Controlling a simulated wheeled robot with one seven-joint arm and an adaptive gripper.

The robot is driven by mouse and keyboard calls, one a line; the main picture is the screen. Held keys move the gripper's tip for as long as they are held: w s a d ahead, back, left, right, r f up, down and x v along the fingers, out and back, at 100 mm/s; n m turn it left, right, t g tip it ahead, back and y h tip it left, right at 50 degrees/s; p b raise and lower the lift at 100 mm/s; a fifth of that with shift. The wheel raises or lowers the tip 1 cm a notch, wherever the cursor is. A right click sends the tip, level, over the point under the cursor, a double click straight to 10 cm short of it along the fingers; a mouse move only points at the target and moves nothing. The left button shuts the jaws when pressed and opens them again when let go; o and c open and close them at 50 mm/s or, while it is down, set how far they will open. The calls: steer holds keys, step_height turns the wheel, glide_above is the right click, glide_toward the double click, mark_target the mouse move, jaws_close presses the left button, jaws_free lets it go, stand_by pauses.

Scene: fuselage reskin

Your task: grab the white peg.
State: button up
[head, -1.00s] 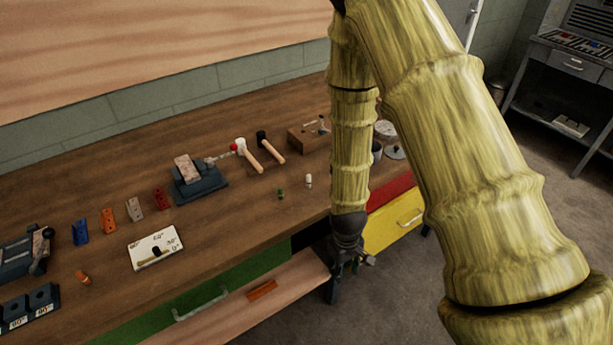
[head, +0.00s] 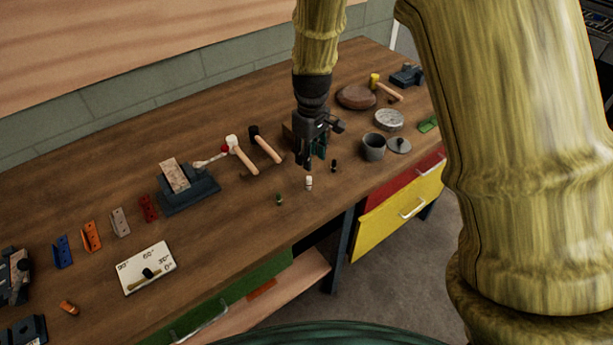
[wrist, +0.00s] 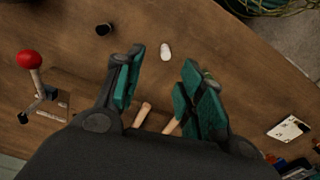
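The white peg (head: 309,183) stands upright on the wooden bench near its front edge. It also shows in the wrist view (wrist: 165,51), ahead of the gap between the fingers and apart from them. My gripper (head: 309,166) points down just above and behind the peg in the head view. In the wrist view its two green-padded fingers (wrist: 163,85) are spread wide with nothing between them, so it is open and empty.
Two mallets (head: 242,155) lie behind, left of my gripper. A grey cup (head: 373,147) stands to the right. Bare bench (head: 235,215) lies left of the green peg.

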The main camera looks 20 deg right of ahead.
mark_target(309, 177)
steer(key=shift+s+a+f, duration=0.1)
steer(key=shift+s+f, duration=0.55)
steer(key=shift+f, duration=0.05)
steer(key=f, duration=0.1)
steer(key=w+f+p, duration=0.1)
steer(key=f, duration=0.1)
steer(key=shift+w, duration=0.15)
steer(key=shift+s, duration=0.3)
steer(key=shift+s+f, duration=0.1)
steer(key=f, duration=0.1)
steer(key=p, duration=0.1)
steer(key=f+p, duration=0.1)
steer(key=shift+a+f, duration=0.25)
steer(key=shift+f, duration=1.2)
steer(key=shift+c, duration=0.5)
